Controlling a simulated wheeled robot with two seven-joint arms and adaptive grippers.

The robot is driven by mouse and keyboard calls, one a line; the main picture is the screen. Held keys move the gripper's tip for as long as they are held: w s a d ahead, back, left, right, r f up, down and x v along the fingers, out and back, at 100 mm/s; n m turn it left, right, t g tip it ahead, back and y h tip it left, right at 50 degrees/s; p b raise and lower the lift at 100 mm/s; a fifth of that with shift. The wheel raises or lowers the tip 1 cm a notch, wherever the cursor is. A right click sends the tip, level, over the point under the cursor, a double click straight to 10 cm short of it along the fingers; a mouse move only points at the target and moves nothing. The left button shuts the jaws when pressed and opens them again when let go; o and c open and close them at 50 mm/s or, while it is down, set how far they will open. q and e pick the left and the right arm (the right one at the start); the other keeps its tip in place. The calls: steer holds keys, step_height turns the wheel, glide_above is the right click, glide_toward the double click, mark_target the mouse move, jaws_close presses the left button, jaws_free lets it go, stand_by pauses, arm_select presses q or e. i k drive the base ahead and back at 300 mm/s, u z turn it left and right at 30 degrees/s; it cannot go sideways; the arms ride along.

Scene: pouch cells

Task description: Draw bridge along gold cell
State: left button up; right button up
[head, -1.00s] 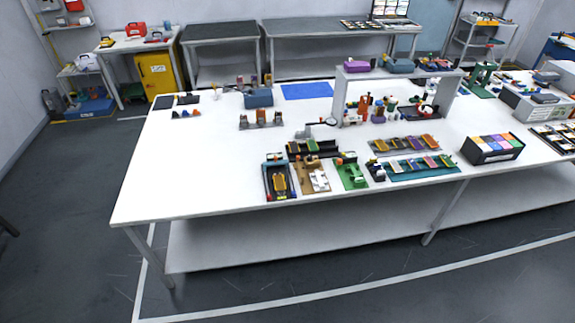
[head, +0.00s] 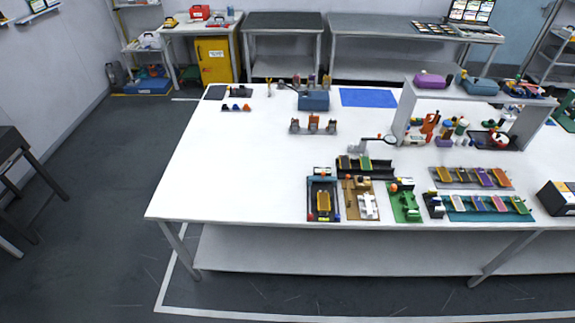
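A gold cell (head: 323,202) lies in a dark tray with a blue edge (head: 311,203) near the front edge of the white table. A grey rack (head: 473,185) to the right bears gold and purple cells. I cannot tell which part is the bridge; the pieces are too small. Neither of my grippers is in view.
The white table (head: 230,165) is bare on its left side. A brown board (head: 351,209), a green board (head: 404,204) and a teal board (head: 460,214) line the front. A white shelf (head: 402,110) stands at the right. Grey floor (head: 110,220) is free left of the table.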

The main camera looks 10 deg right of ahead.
mark_target(325, 178)
steer(key=u, duration=0.2)
steer(key=i, duration=0.7)
steer(key=z, duration=0.75)
steer(key=i, duration=0.5)
steer(key=z, duration=0.55)
